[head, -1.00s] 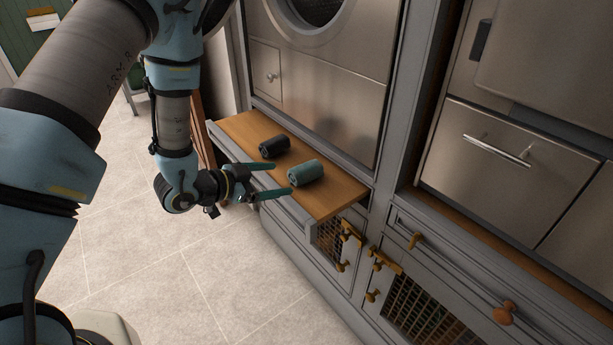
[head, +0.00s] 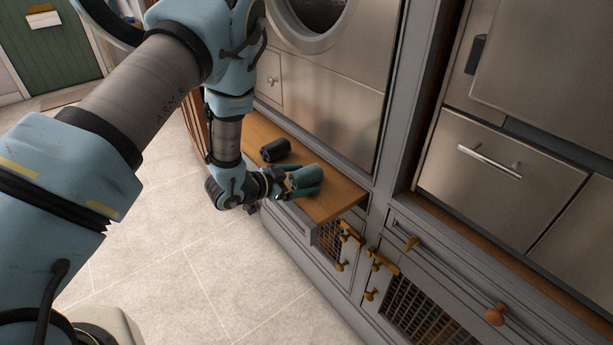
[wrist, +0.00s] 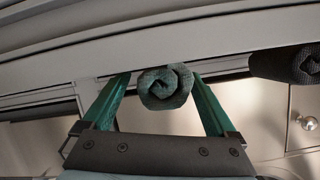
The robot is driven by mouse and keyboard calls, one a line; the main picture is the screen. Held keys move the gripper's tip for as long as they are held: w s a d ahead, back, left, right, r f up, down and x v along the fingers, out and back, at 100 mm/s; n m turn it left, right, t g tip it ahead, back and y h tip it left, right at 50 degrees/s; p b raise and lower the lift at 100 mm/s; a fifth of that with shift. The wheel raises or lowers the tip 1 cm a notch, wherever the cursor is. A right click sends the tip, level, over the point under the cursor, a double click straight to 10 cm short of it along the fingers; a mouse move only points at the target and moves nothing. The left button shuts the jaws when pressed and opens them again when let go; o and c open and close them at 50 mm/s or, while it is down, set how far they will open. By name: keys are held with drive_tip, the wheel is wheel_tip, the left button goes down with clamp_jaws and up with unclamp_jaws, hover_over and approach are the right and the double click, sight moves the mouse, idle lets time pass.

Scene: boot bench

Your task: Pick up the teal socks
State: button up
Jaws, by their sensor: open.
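The teal socks (head: 306,176) are a rolled bundle on the wooden bench top. In the wrist view the teal socks (wrist: 165,87) show their spiral end between the two green fingers. My gripper (head: 305,183) is open, with one finger on each side of the roll. In the wrist view my gripper (wrist: 165,88) shows a gap between the left finger and the roll; the right finger is close to it, and I cannot tell whether it touches.
A dark rolled bundle (head: 275,150) lies on the bench (head: 337,196) close by, and it also shows in the wrist view (wrist: 287,64). A steel front panel (head: 330,110) rises behind the bench. Brass latches (head: 346,240) sit below the bench's right end. The floor at left is clear.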

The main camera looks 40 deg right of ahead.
drive_tip(key=c, duration=1)
drive_tip(key=shift+r, duration=0.15)
